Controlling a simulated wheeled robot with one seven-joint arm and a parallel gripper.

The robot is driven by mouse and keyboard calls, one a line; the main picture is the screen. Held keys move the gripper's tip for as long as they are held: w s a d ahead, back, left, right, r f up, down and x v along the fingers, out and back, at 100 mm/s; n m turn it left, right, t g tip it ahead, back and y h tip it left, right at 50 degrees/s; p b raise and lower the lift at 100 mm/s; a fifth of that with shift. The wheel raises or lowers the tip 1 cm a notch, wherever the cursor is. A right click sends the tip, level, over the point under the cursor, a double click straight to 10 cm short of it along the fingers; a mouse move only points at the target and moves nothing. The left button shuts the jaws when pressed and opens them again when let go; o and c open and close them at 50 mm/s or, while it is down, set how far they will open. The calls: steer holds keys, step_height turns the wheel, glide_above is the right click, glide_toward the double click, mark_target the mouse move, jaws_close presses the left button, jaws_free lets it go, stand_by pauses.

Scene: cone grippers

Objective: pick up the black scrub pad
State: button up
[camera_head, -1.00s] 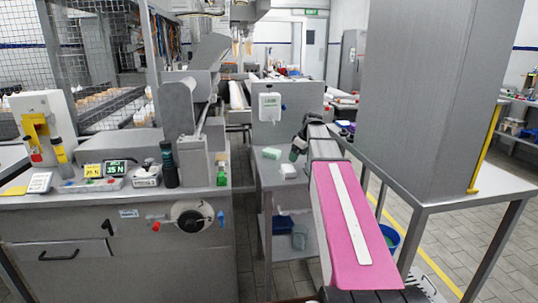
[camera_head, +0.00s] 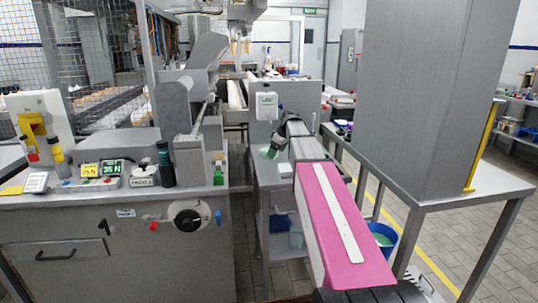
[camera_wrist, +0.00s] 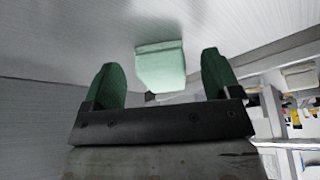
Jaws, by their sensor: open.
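I cannot make out a black scrub pad in either current view. In the wrist view a pale green block (camera_wrist: 161,68) with a whitish lower edge lies on a grey surface. My gripper (camera_wrist: 161,63) is open, with its two green fingertips on either side of this block. Gaps show between the block and both fingers, and nothing is held. In the head view my gripper (camera_head: 269,152) is small, over the grey side table (camera_head: 262,181) at the centre. My arm hides part of that table top.
A grey machine cabinet (camera_head: 70,235) with displays and bottles stands on the left. A white box (camera_head: 266,107) is on the panel behind the side table. A tall grey column (camera_head: 425,95) on a metal stand is on the right.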

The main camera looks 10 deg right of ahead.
steer(key=shift+w+a, duration=1.05)
steer(key=shift+a, duration=0.05)
steer(key=shift+a+f, duration=0.1)
steer(key=shift+f, duration=0.5)
steer(key=c, duration=1.1)
steer(key=shift+o, duration=0.2)
steer(key=shift+r, duration=0.1)
